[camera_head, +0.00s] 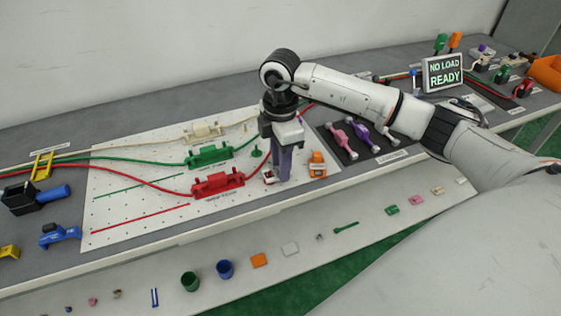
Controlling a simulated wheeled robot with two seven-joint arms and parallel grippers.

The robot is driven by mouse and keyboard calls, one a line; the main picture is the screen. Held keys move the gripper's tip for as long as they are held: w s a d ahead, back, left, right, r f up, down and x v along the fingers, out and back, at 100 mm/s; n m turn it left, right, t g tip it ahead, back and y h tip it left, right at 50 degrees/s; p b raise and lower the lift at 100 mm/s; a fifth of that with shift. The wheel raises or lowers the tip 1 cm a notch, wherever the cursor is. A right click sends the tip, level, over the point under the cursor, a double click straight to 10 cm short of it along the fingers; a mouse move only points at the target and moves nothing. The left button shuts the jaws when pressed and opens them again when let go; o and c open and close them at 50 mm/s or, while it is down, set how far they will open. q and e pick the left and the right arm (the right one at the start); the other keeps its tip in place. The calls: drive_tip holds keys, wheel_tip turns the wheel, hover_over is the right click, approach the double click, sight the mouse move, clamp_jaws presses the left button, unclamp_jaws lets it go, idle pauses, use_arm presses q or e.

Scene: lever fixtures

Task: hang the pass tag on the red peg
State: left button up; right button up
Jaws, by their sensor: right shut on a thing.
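My right gripper (281,176) reaches down to the white pegboard, just right of the red clamp fixture. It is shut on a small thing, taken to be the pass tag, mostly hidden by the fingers. A small red and white piece (269,177) shows at the left side of the fingertips. I cannot tell how much of it is the red peg and how much is the tag, or whether they touch. My left gripper is out of view.
The red fixture (218,184), green fixture (209,154) and a green peg (257,152) stand close on the pegboard (140,205). An orange block (317,163) is just right of the gripper. A dark tray (355,148) holds pink and purple levers. Several small parts lie on the lower front shelf.

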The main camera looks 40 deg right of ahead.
drive_tip(key=shift+f, duration=0.1)
drive_tip(key=shift+f+b, duration=0.3)
drive_tip(key=shift+f, duration=0.15)
drive_tip(key=o, duration=1.6)
drive_tip(key=shift+r, duration=0.1)
drive_tip(key=shift+r+p, duration=2.95)
drive_tip(key=shift+r, duration=0.5)
